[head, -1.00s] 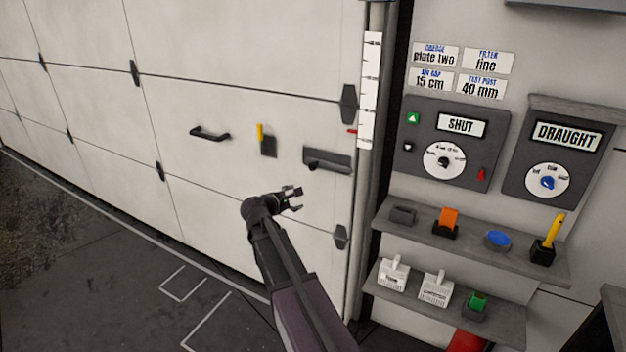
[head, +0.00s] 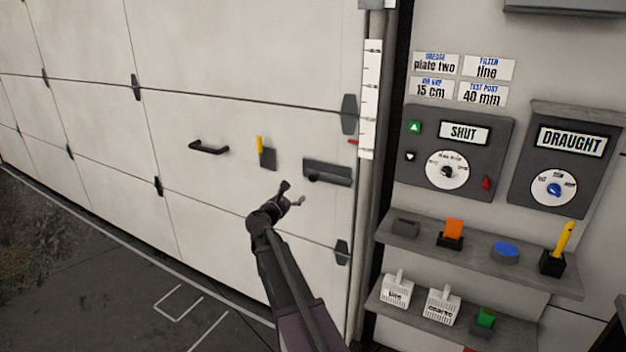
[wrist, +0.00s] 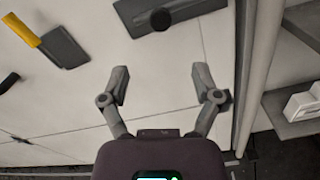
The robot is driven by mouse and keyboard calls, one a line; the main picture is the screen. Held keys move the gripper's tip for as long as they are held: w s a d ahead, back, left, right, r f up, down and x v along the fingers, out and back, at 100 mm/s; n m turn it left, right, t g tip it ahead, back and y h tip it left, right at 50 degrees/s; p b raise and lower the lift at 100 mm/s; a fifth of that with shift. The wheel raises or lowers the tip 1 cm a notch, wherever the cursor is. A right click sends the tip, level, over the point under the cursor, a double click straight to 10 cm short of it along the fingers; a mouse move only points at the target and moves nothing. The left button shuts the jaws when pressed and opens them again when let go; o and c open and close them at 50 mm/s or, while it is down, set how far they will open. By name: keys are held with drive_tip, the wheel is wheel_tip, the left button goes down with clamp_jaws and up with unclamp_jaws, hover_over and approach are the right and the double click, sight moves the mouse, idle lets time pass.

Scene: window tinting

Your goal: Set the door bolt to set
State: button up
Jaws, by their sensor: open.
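The door bolt appears to be the dark horizontal plate (head: 338,174) with a round knob (head: 313,178) near its left end, on the white panelled door. In the wrist view the plate (wrist: 190,7) and its knob (wrist: 161,20) show at the top edge. My gripper (head: 291,195) is open and empty, below and left of the bolt plate in the head view. In the wrist view its two fingers (wrist: 160,85) are spread, with only the door panel between them. The knob lies beyond the fingertips, apart from them.
A yellow lever on a dark plate (head: 268,158) and a dark pull handle (head: 208,148) are left of the bolt. A white marked strip (head: 369,100) runs up the door's right edge. Right of it are a SHUT panel (head: 464,132), a DRAUGHT panel (head: 571,140) and shelves (head: 470,258) with small items.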

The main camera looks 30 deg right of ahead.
sight(312, 179)
drive_tip(key=x, duration=1.3)
drive_tip(key=shift+w+d, duration=0.15)
drive_tip(key=shift+d, duration=0.05)
